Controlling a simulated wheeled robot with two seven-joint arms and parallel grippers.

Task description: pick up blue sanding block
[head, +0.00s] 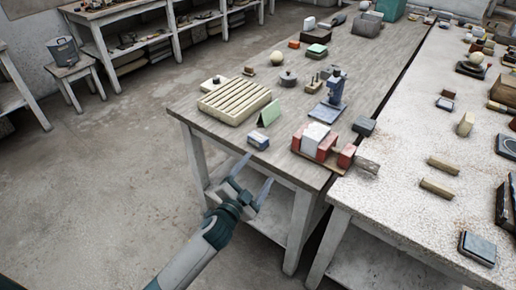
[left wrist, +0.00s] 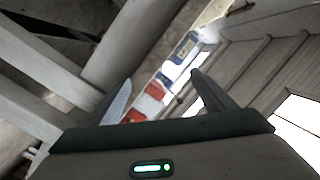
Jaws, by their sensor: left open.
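A small blue and white block (head: 258,140), which looks like the blue sanding block, lies at the front edge of the wooden table (head: 185,106). A blue and white block also shows in the left wrist view (left wrist: 186,48), beyond the fingers. My left gripper (head: 256,171) is open and empty, in front of the table and apart from the block, which is above it in the head view. Its two fingers also show in the left wrist view (left wrist: 160,95). My right gripper is in neither view.
Red and white blocks (head: 321,141) stand to the right near the edge. A green folded card (head: 269,112) and a ribbed cream slab (head: 234,100) lie behind. A blue stand (head: 332,98) is further back. Another bluish block (head: 478,248) lies on the pale right table (head: 395,220).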

